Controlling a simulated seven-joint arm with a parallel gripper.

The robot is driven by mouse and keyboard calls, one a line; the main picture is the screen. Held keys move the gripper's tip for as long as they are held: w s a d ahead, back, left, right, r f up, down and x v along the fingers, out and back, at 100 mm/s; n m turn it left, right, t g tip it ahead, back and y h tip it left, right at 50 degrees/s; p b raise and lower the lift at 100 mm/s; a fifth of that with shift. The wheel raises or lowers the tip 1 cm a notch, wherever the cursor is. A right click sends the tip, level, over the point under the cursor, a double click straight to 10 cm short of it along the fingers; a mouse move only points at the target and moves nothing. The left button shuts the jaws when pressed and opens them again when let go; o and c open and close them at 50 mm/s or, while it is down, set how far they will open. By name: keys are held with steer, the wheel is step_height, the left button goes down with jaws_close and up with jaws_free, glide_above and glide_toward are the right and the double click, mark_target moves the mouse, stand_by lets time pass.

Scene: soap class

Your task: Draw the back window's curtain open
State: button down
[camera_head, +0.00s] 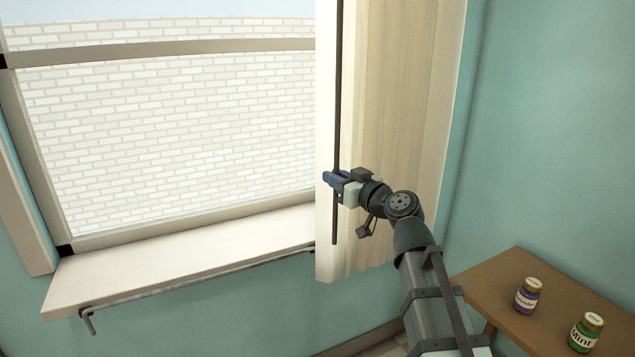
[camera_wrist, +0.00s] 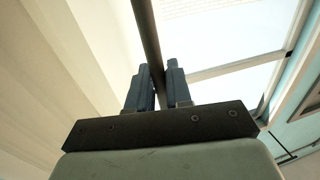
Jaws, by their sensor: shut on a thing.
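The cream curtain (camera_head: 393,90) hangs bunched in folds at the right side of the window (camera_head: 170,130), and most of the glass is uncovered. A thin dark rod (camera_head: 338,90) hangs upright along the curtain's left edge. My gripper (camera_head: 331,181) is shut on the rod near its lower part. In the wrist view the rod (camera_wrist: 146,35) passes between the two blue fingers (camera_wrist: 157,85), with the curtain (camera_wrist: 60,60) to the left and bright window to the right. The curtain's top is out of view.
A pale sill (camera_head: 180,258) runs under the window, with a thin metal bar (camera_head: 190,288) below its front edge. A wooden table (camera_head: 500,285) at the lower right holds a purple-labelled jar (camera_head: 527,296) and a green Mint jar (camera_head: 585,332). Teal wall lies right of the curtain.

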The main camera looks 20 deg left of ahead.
steer(key=shift+w+d, duration=0.6)
steer(key=shift+w, duration=0.1)
steer(key=c, duration=1.2)
jaws_free()
steer(key=shift+s, duration=0.1)
steer(key=v, duration=1.3)
steer(key=shift+s+d, duration=0.2)
steer(key=shift+d, duration=0.1)
